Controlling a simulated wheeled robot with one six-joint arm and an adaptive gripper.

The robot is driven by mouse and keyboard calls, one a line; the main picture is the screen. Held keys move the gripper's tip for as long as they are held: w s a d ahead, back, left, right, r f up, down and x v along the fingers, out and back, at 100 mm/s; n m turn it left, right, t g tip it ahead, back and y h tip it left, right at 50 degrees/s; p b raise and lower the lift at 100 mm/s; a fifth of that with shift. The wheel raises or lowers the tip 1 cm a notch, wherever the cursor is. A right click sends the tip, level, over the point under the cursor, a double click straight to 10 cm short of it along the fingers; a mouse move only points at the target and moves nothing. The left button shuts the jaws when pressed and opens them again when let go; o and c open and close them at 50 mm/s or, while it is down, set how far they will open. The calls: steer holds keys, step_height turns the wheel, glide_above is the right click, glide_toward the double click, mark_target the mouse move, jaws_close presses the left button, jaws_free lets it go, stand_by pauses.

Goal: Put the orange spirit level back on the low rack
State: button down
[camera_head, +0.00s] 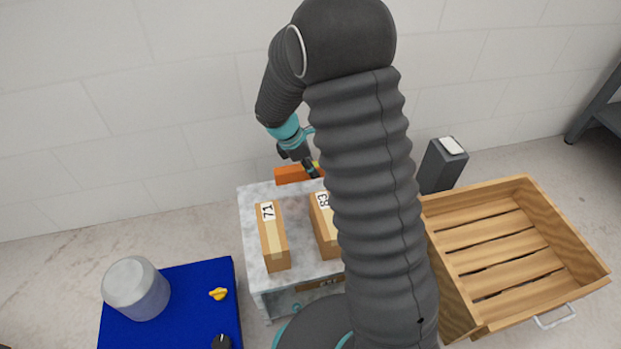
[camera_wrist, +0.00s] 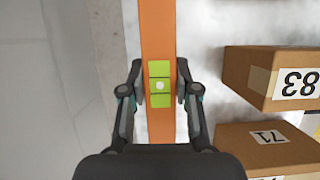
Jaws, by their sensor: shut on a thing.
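The orange spirit level (camera_head: 291,175) is at the back edge of the marbled table, partly hidden by my arm in the head view. In the wrist view the level (camera_wrist: 158,35) runs up the picture, with a green panel and white dot at its middle. My gripper (camera_wrist: 159,85) is shut on it, one finger on each side of the green part. In the head view my gripper (camera_head: 312,168) is partly visible beside the arm. I cannot tell whether the level touches the table. A dark grey metal frame (camera_head: 607,112) is cut off at the right edge; I cannot tell if it is the low rack.
Cartons marked 71 (camera_head: 273,240) and 83 (camera_head: 322,228) stand on the marbled table (camera_head: 248,222), close to the level. A wooden slatted crate (camera_head: 575,240) and a grey post (camera_head: 436,172) are to the right. A blue surface (camera_head: 195,280) at lower left holds a pale canister (camera_head: 136,288).

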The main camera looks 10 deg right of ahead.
steer(key=shift+f+b, duration=0.35)
steer(key=shift+f, duration=1.85)
steer(key=shift+f, duration=0.15)
steer(key=c, duration=0.8)
jaws_free()
steer(key=shift+c, duration=0.2)
